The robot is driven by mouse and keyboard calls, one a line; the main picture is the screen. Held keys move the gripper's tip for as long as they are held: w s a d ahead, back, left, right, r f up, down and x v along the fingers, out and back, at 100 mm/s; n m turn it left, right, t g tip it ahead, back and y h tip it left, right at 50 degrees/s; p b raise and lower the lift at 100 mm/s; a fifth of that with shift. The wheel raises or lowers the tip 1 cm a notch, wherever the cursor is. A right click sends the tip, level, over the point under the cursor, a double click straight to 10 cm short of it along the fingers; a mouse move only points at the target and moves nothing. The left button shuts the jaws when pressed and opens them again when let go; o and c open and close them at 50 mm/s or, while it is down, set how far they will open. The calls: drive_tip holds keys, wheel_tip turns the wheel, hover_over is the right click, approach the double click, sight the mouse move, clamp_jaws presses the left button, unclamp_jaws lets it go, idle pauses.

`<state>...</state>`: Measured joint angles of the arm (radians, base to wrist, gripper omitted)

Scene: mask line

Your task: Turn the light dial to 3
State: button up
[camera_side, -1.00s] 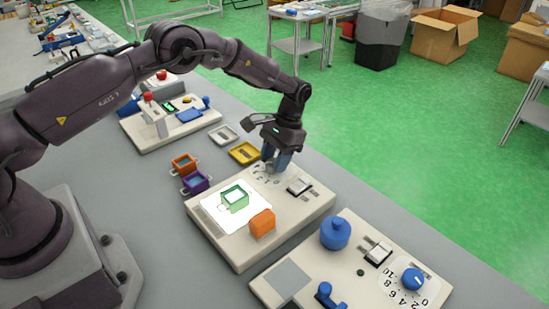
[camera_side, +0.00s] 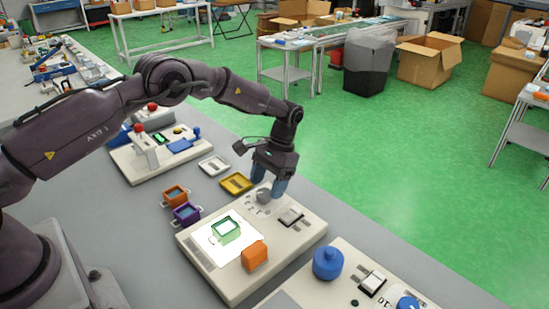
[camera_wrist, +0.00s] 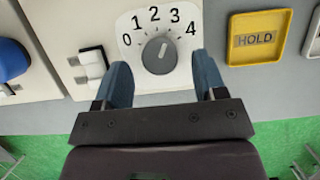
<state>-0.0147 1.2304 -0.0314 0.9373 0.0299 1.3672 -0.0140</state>
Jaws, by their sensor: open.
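The light dial is a grey knob (camera_wrist: 160,57) on a white scale marked 0 to 4. Its white pointer line leans up and slightly right, about toward the 3, in the wrist view. The knob also shows in the side view (camera_side: 264,195), on the cream box (camera_side: 218,279). My gripper (camera_wrist: 162,68) is open, with blue fingers apart on either side of the knob. Visible gaps separate both fingers from it in the wrist view. In the side view, my gripper (camera_side: 269,182) points down close over the dial; its exact height is unclear.
A switch (camera_side: 291,216), an orange block (camera_side: 254,256) and a green-framed box (camera_side: 226,231) on a white panel share the cream box. A yellow HOLD tray (camera_wrist: 257,39) lies beside it. Another panel with a blue knob (camera_side: 328,263) stands at the front right.

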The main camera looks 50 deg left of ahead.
drive_tip(key=v, duration=1.1)
drive_tip(key=shift+r, duration=0.2)
drive_tip(key=s+r+t, duration=0.3)
drive_tip(key=s+r, duration=0.3)
drive_tip(key=s, duration=0.5)
drive_tip(key=s+r+t, duration=0.3)
drive_tip(key=s+r, duration=0.3)
drive_tip(key=s, duration=0.5)
drive_tip(key=s+r+t, duration=0.4)
drive_tip(key=s+r, duration=0.2)
drive_tip(key=s, duration=0.5)
drive_tip(key=shift+s+r, duration=0.3)
drive_tip(key=shift+s, duration=0.05)
